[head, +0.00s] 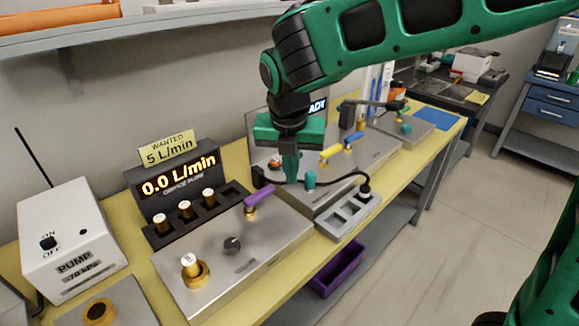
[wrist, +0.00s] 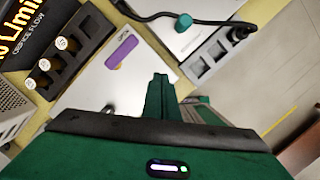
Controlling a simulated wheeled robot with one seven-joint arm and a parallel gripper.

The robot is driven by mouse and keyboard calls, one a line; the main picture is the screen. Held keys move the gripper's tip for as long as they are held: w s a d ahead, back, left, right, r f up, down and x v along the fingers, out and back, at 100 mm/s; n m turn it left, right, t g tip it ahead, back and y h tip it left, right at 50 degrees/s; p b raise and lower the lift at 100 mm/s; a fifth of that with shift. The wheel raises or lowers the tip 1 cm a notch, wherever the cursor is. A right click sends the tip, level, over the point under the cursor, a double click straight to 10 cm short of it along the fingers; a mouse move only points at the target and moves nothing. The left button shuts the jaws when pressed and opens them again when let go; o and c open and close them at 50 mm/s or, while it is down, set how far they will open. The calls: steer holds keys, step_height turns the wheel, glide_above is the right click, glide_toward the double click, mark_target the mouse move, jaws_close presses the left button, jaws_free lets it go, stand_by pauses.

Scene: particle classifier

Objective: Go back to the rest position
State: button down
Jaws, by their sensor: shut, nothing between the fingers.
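My gripper (head: 290,168) is green and hangs from my green and black arm above the bench, over the back right of the front metal plate in the head view. Its fingers are shut together with nothing between them. In the wrist view the closed fingers (wrist: 159,92) point toward the metal plate (wrist: 120,85). A purple lever (head: 258,197) lies just left of the gripper in the head view; it also shows in the wrist view (wrist: 121,52).
The display (head: 178,184) reads 0.0 L/min under a yellow "WANTED 5 L/min" sign (head: 168,148). A white pump box (head: 70,240) stands at the left. A grey slotted holder (head: 348,214) sits at the bench's front edge, above a purple bin (head: 337,268). Open floor lies to the right.

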steer(key=s+d+m+g, duration=0.1)
steer(key=s+d+m, duration=0.2)
steer(key=d+m, duration=0.8)
steer(key=s+d+m+g, duration=0.1)
steer(key=s+d+m, duration=0.2)
steer(key=d+m, duration=0.8)
steer(key=s+d+f+m, duration=0.3)
steer(key=s+d+m, duration=1.1)
steer(key=s+m, duration=0.4)
steer(key=shift+s+d+g+y, duration=0.2)
steer(key=shift+d+g+y, duration=0.1)
steer(key=shift+g+y, duration=0.1)
